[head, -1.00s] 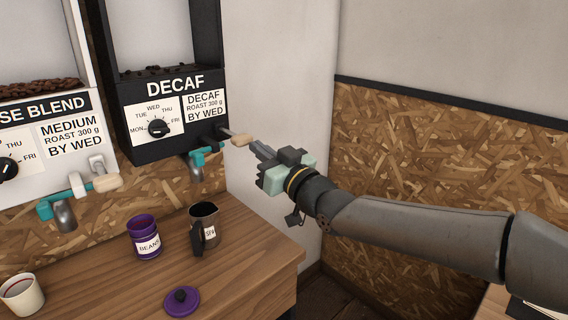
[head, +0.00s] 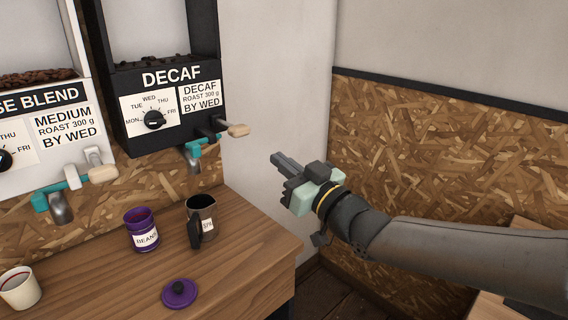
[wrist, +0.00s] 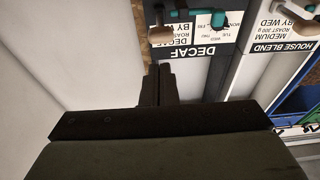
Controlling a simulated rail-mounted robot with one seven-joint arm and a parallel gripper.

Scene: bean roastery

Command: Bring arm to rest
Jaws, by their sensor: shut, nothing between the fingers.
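My gripper (head: 281,162) is shut and empty. In the head view it hangs in the air to the right of the decaf dispenser (head: 133,135), apart from its wooden-tipped lever (head: 237,130). In the wrist view the closed fingers (wrist: 158,84) point toward the dispenser's DECAF label (wrist: 196,51), which shows upside down. My arm reaches in from the right side of the head view.
On the wooden counter (head: 235,262) stand a purple beans canister (head: 141,232), a dark metal pitcher (head: 203,214), a purple lid (head: 179,293) and a white cup (head: 20,288). The house blend dispenser (head: 40,150) is at left. Free air lies before the chipboard wall (head: 440,150).

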